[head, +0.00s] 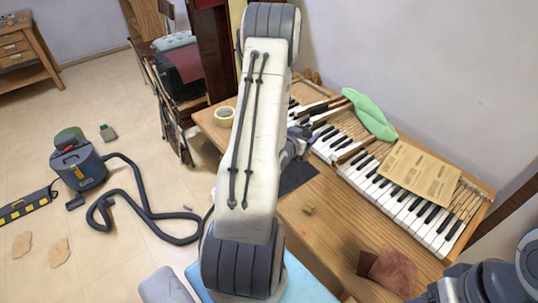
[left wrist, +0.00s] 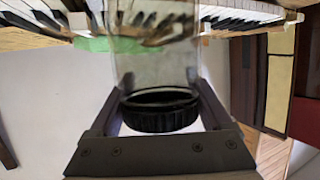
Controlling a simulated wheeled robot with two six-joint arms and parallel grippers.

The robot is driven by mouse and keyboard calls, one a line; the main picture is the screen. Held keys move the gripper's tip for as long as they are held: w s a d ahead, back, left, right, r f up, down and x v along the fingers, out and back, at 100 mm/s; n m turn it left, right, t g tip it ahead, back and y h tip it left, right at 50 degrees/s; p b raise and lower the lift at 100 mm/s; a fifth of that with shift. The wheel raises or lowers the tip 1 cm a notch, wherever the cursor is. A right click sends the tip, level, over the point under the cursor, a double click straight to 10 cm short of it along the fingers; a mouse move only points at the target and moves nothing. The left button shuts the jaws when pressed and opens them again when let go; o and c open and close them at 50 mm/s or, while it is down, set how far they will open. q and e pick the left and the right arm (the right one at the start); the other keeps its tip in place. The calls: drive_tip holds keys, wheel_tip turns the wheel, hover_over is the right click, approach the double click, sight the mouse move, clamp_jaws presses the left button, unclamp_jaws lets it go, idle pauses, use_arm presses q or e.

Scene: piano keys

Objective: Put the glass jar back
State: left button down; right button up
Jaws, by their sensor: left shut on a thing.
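The glass jar (left wrist: 155,65) is clear, with a black ribbed lid (left wrist: 160,112). In the left wrist view it sits between the two fingers of my left gripper (left wrist: 155,92), which is shut on it. The lid is nearest the gripper's palm, and the far end of the jar runs toward the picture's top edge. In the head view my own white arm link hides most of the left gripper; only dark parts (head: 296,142) show above the table beside the keys. I cannot make out the jar there.
The wooden table (head: 325,225) carries a piano keyboard (head: 400,203), a green cloth (head: 370,115), a paper sheet (head: 420,174), a tape roll (head: 225,116) and brown cloth (head: 392,270). A vacuum (head: 80,165) with its hose is on the floor. The table's front middle has bare wood.

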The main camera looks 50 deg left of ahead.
use_arm(q)
drive_tip(key=w+a+r+n+g+y+b, duration=0.1)
drive_tip(key=w+a+r+n+y+b, duration=0.15)
drive_tip(key=a+b, duration=0.35)
drive_tip(key=shift+y, duration=0.25)
drive_tip(key=a+f+p, duration=0.1)
drive_tip(key=a+f, duration=0.2)
drive_tip(key=a, duration=0.1)
drive_tip(key=s+a+f+p, duration=0.1)
drive_tip(key=a+f, duration=0.3)
drive_tip(key=s+a+f+p, duration=0.1)
drive_tip(key=a+f, duration=0.3)
drive_tip(key=shift+s+a+f, duration=0.1)
drive_tip(key=shift+s+a, duration=0.15)
drive_tip(key=shift+a, duration=0.15)
use_arm(e)
wheel_tip(320, 180, down, 5)
drive_tip(key=shift+r, duration=0.2)
use_arm(q)
drive_tip(key=shift+f, duration=0.2)
use_arm(e)
drive_tip(key=shift+f, duration=0.1)
